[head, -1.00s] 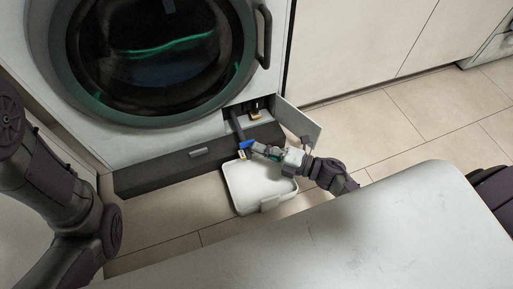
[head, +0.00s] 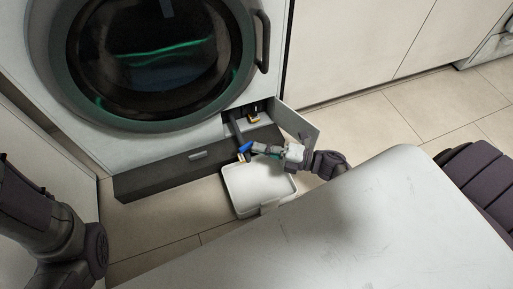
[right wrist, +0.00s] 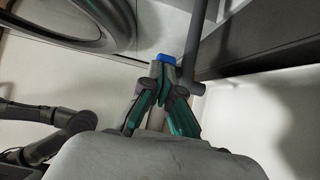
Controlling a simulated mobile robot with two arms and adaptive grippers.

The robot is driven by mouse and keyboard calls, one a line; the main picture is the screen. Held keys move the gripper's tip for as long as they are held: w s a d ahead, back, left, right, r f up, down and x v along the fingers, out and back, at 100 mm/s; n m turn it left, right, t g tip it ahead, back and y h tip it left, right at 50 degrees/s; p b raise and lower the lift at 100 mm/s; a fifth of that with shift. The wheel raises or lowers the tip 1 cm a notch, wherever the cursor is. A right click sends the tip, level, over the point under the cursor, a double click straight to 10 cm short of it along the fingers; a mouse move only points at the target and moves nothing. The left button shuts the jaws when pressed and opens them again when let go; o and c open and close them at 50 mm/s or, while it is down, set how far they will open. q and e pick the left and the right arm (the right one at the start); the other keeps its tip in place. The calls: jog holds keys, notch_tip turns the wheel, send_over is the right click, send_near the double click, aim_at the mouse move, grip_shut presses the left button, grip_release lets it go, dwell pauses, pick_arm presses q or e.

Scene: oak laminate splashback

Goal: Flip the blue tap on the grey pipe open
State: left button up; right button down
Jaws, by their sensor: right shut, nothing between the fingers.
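The blue tap (head: 245,147) sits near the lower end of the grey pipe (head: 236,129), which comes out of the open bay at the machine's base. A small brass end (head: 241,157) shows below the tap. My right gripper (head: 257,148) reaches in from the right and is shut and empty, its tips close beside the tap. In the right wrist view the blue tap (right wrist: 165,59) shows just beyond the closed fingertips (right wrist: 160,69), with the pipe (right wrist: 194,45) to its right. I cannot tell whether they touch. My left gripper is out of view; only its arm shows.
A white tray (head: 232,203) lies on the floor below the pipe's end. An open flap (head: 300,122) stands right of the bay, close to my right arm. A dark plinth (head: 150,180) runs along the machine's base. Tiled floor is free to the right.

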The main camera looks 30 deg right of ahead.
jog(key=shift+w+d, duration=0.25)
jog(key=shift+w, duration=0.15)
dwell(0.7)
